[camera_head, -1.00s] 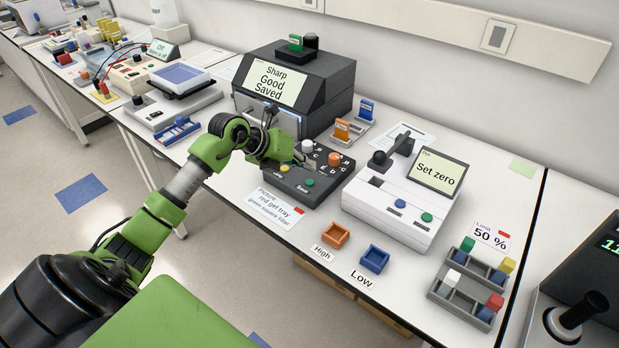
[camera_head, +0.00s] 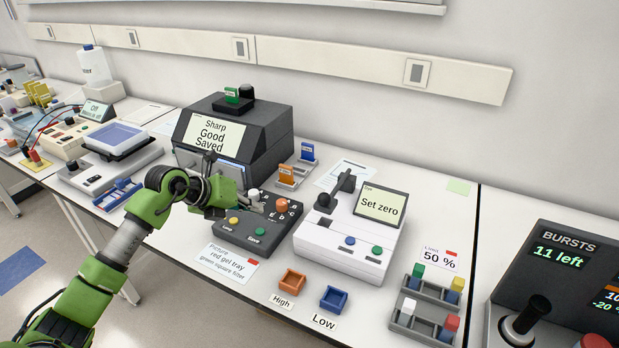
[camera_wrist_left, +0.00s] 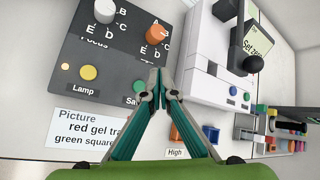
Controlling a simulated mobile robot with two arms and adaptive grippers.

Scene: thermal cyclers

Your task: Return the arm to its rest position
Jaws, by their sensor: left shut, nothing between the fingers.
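My left gripper (camera_head: 232,207) is shut and empty. It hangs over the left part of the dark control box (camera_head: 250,240), which has a yellow Lamp button, a green Save button and an orange knob. In the left wrist view the closed fingertips (camera_wrist_left: 159,78) point at the box's edge, near the Save button and below the orange knob (camera_wrist_left: 157,33). I cannot tell whether they touch the box. My green left arm (camera_head: 100,275) reaches in from the lower left. My right gripper is not in view.
The imager (camera_head: 240,140) reads "Sharp Good Saved" behind the gripper. The white device (camera_head: 345,250) reading "Set zero" stands to the right. The orange tray (camera_head: 292,281), blue tray (camera_head: 333,299) and grey cuvette rack (camera_head: 408,322) are in front. Open floor lies left of the bench.

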